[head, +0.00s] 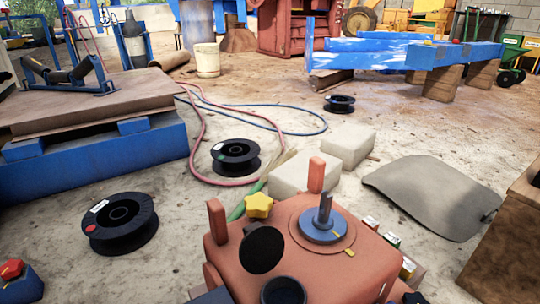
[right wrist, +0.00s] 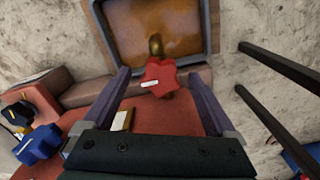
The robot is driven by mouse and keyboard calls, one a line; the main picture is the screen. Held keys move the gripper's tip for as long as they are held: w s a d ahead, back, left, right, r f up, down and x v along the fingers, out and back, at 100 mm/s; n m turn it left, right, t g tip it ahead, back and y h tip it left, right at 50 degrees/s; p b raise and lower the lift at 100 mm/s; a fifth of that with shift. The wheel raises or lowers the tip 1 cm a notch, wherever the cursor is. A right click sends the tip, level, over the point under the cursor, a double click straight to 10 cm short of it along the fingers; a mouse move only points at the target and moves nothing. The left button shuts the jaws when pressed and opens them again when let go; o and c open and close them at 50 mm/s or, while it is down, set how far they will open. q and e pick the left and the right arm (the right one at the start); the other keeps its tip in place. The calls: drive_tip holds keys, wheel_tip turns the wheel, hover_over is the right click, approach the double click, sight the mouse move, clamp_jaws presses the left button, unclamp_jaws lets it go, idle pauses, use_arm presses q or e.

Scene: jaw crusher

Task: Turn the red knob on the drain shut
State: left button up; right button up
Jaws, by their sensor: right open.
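In the right wrist view, a red lobed knob (right wrist: 160,76) with a white mark pointing left sits on a brass-coloured drain fitting (right wrist: 155,46). My right gripper (right wrist: 157,72) is open, with one finger on each side of the knob. Gaps show between the knob and both fingers; I cannot tell how far away it is in depth. The head view does not clearly show this knob or my right gripper. My left gripper is not seen in the head view.
A grey-rimmed tray of brown liquid (right wrist: 163,25) lies beyond the knob. Blue knob (right wrist: 38,145) is at left and two dark bars (right wrist: 280,65) at right. The head view shows a red machine housing (head: 335,262) with a yellow knob (head: 259,205), and pale blocks (head: 305,172) behind.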

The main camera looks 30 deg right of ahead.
drive_tip(key=shift+r, duration=0.1)
wheel_tip(320, 180, up, 10)
drive_tip(key=p, duration=0.9)
